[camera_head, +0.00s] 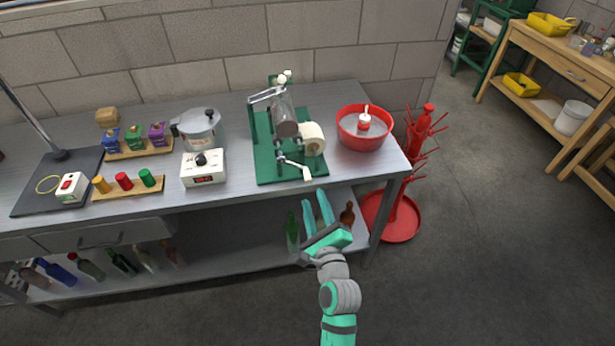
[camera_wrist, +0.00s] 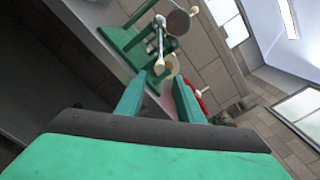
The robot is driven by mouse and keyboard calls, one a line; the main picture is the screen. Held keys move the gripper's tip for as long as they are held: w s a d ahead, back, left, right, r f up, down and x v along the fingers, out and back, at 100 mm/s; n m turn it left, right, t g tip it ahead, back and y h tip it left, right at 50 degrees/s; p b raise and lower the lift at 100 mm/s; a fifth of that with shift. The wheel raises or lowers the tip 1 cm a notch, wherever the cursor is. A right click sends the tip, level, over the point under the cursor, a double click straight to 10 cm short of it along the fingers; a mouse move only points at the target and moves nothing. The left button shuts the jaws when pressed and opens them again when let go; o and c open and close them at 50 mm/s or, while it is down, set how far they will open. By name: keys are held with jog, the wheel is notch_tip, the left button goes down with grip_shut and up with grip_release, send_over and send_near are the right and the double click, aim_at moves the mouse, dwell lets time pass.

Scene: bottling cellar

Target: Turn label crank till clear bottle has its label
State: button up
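The green labelling machine (camera_head: 262,163) stands on the metal bench. A clear bottle (camera_head: 284,118) lies in its top cradle, and no label can be made out on it. A cream label roll (camera_head: 312,138) sits at the machine's right side. The label crank (camera_head: 294,165) is at the machine's front, with a white handle pointing right; the crank's arm also shows in the wrist view (camera_wrist: 161,42). My gripper (camera_head: 318,207) is open and empty, in front of the bench edge and below the crank. In the wrist view its fingers (camera_wrist: 158,100) are spread apart, with the crank beyond them.
A red bowl (camera_head: 362,142) stands right of the machine. A white box with a black knob (camera_head: 203,168) and a steel pot (camera_head: 200,130) stand left. A red bottle tree (camera_head: 400,200) stands on the floor at right.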

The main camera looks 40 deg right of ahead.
aim_at(306, 170)
jog(key=x, duration=1.1)
jog(key=shift+s, duration=0.1)
grip_shut()
